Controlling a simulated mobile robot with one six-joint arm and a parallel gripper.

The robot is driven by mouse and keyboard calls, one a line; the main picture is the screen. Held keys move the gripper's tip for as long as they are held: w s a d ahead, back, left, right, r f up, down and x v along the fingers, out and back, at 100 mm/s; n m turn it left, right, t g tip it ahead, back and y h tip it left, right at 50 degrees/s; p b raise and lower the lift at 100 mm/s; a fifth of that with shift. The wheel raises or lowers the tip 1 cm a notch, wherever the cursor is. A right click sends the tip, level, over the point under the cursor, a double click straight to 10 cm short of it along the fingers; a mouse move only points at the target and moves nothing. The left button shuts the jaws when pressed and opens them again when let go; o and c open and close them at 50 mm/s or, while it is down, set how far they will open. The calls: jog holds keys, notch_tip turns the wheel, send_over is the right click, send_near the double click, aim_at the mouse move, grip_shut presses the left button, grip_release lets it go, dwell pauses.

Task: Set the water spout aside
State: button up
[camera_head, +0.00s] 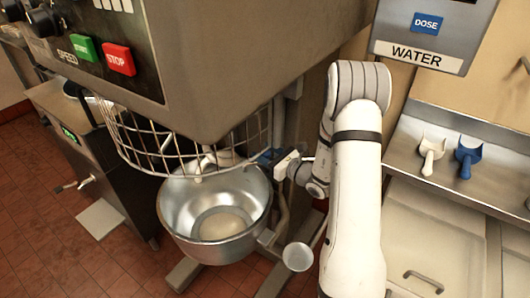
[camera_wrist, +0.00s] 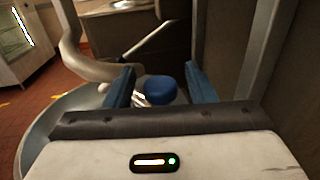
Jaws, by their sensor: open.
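A curved pale hook (camera_wrist: 84,66) hangs over the bowl at the left. No spout is clearly visible in the head view; the guard and my arm cover that area.
The wire guard (camera_head: 150,150) and mixer head (camera_head: 215,60) sit close above the gripper. A WATER panel (camera_head: 427,38) is at upper right. A white scoop (camera_head: 431,155) and a blue scoop (camera_head: 467,156) lie on the steel shelf.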

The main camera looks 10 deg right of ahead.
grip_shut()
dwell(0.4)
